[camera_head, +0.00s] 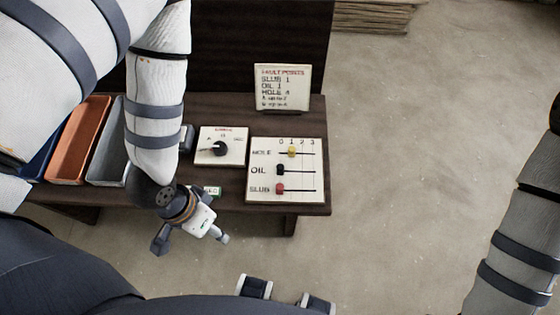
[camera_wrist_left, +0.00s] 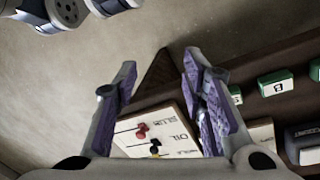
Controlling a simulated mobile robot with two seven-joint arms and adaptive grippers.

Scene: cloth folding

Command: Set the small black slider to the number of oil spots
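The white slider board (camera_head: 259,192) lies on the bench's right part, with rows HOLE, OIL and SLUB under numbers 0 to 3. The black slider (camera_head: 281,170) on the OIL row is at the left end, under 0. The yellow slider (camera_head: 292,152) is near 1; the red slider (camera_head: 280,189) is at the left, near 0. My left gripper (camera_head: 192,241) is open and empty, off the bench's front edge, left of the board. In the left wrist view the black slider (camera_wrist_left: 154,151) shows between the open fingers, beyond them. My right gripper is out of view. No oil spots show.
A card (camera_head: 284,87) reading fault points stands behind the board. A dial panel (camera_head: 231,158) with a black knob is left of it. Orange (camera_head: 81,139) and grey (camera_head: 107,155) trays stand farther left. Green blocks (camera_wrist_left: 275,83) sit along the bench.

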